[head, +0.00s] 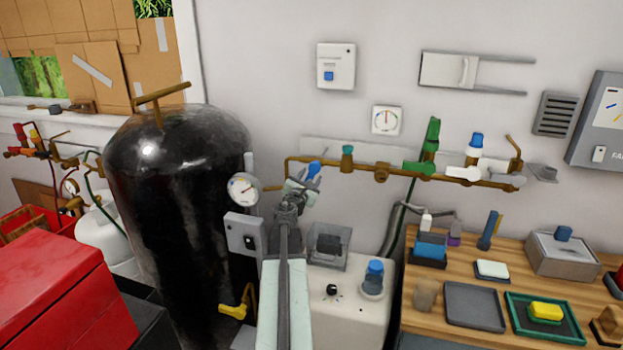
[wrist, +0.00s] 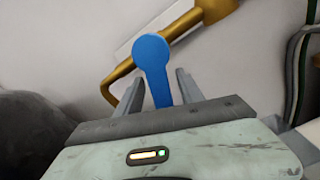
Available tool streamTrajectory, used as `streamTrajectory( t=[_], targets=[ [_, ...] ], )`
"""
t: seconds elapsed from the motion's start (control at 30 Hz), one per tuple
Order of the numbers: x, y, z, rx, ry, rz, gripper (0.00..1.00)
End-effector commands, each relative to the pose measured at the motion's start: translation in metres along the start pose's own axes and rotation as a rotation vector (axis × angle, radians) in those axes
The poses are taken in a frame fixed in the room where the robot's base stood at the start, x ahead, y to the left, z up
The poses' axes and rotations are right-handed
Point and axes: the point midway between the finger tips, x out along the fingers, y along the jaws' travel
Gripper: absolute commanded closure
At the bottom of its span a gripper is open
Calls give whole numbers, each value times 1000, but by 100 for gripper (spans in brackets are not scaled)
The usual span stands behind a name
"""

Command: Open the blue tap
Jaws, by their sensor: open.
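The blue tap handle (head: 314,170) is a flat lever with a rounded head, by the left end of the brass pipe on the wall. In the wrist view the blue tap handle (wrist: 151,55) stands up in front of the brass pipe (wrist: 195,17). My gripper (head: 301,187) is right at the handle. In the wrist view my gripper (wrist: 161,76) is open, with one finger on each side of the handle's narrow shaft. Small gaps show between shaft and fingers. The handle's lower end is hidden behind the gripper body.
A large black tank (head: 175,200) with a gauge (head: 243,189) stands left of my arm. A green tap (head: 431,140) and a white tap with a blue top (head: 474,150) sit farther right along the pipe. A wooden bench (head: 462,328) with trays is at the right.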

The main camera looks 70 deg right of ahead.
Motion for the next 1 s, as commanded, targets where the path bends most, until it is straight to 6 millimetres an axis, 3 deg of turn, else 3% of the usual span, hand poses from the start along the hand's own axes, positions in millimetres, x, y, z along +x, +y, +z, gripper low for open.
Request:
streamTrajectory(
  t=[0.07, 0.23, 1.0],
  targets=[
    [0, 0, 0, 0, 0, 0, 55],
    [0, -1, 0, 0, 0, -1, 100],
    [0, -2, 1, 0, -1, -2, 100]
  ],
)
